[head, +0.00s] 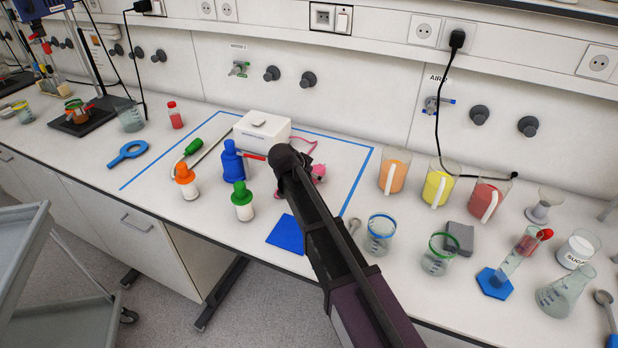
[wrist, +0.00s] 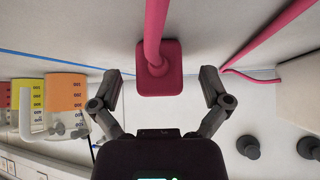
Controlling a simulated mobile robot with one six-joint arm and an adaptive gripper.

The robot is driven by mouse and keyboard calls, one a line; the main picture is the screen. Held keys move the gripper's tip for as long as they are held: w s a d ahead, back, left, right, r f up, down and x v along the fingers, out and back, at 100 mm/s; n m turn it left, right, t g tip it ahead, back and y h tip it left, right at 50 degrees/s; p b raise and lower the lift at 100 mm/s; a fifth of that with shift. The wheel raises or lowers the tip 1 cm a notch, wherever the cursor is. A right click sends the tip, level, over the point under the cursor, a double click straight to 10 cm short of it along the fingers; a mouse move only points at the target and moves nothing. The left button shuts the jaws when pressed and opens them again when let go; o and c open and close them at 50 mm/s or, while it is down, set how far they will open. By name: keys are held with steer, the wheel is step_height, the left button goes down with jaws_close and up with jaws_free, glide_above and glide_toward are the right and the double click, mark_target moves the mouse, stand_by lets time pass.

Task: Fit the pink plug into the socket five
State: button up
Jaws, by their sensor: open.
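The pink plug (wrist: 174,85) is a block with a pink cable running from it; it sits between the spread fingers of my gripper (wrist: 160,80) in the wrist view. The fingers stand apart from it on both sides. In the head view, the plug (head: 319,171) shows partly behind my arm, on the bench inside the blue outline. My gripper is mostly hidden by my own arm there. Wall sockets run along the rail, including a free socket (head: 423,30) and one on the far right (head: 599,62). I cannot read any numbers, so socket five cannot be told.
A white box (head: 262,130) stands behind my gripper. A blue bottle (head: 232,162) and a green-capped bottle (head: 242,203) stand to its left. Juice beakers, such as the orange one (head: 395,172), stand to the right. A black plug (head: 457,40) fills one wall socket, its cable hanging down.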

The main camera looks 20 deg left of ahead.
mark_target(318, 166)
steer(key=shift+w+d+f+b, duration=0.15)
steer(key=shift+w+f+b, duration=0.2)
steer(key=shift+w+f, duration=0.15)
steer(key=shift+s, duration=0.1)
jaws_close()
steer(key=shift+r+p, duration=2.55)
steer(key=shift+p, duration=0.05)
steer(key=shift+f, duration=0.1)
